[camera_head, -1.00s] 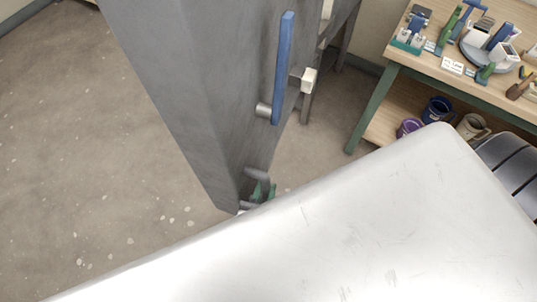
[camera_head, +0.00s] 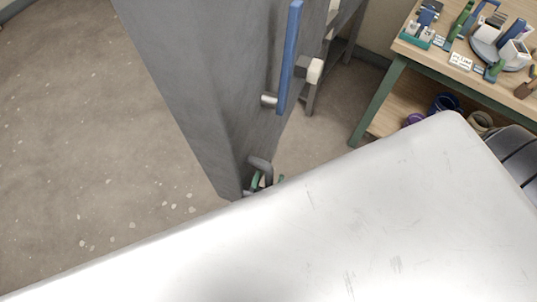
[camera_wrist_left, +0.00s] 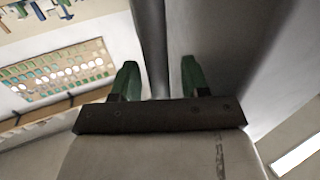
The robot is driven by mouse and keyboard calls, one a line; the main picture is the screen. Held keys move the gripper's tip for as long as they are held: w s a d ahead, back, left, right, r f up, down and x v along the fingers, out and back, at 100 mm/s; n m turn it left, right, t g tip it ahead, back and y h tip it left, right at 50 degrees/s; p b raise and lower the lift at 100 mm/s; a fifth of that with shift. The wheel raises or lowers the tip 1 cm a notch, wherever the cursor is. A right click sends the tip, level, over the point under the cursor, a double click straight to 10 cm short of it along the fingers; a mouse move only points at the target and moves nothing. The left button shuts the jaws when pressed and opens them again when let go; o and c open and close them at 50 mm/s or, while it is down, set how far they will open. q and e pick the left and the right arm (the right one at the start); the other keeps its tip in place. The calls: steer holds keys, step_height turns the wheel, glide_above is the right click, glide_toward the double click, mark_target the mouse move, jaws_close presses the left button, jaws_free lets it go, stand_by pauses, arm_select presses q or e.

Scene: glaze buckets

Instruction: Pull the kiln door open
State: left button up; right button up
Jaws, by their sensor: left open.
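The tall grey kiln door (camera_head: 185,85) stands upright in the head view, its lower end hidden behind a large white part of my own body. A blue bar handle (camera_head: 288,58) on a grey standoff is on its right face. My left gripper (camera_head: 267,181) is mostly hidden, with green fingertips low by the door's bottom, near a grey bent bar (camera_head: 261,166). In the left wrist view the left gripper (camera_wrist_left: 159,76) is open, with a grey upright edge (camera_wrist_left: 152,40) between its green fingers. I cannot tell whether they touch it. My right gripper is not in view.
A wooden workbench (camera_head: 440,52) with green legs and several tools stands at the upper right. Buckets, one blue (camera_head: 445,103) and one purple (camera_head: 414,119), stand on its lower shelf. Bare speckled floor (camera_head: 75,150) lies left of the door.

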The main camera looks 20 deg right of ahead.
arm_select(q)
steer(key=b+v, duration=0.1)
steer(key=v, duration=1)
steer(key=shift+w, duration=0.1)
steer(key=s+a+f+n+g+y, duration=0.1)
steer(key=a+f+g+y, duration=0.2)
steer(key=a+f, duration=0.75)
steer(key=s+a+f+g+y, duration=0.1)
steer(key=a+f+g+y, duration=0.25)
steer(key=f, duration=1.45)
steer(key=s+a+f+n+g+y, duration=0.4)
steer(key=s+a+f+g, duration=0.3)
steer(key=s+a+f, duration=0.4)
steer(key=a, duration=0.3)
steer(key=shift+s+f, duration=0.15)
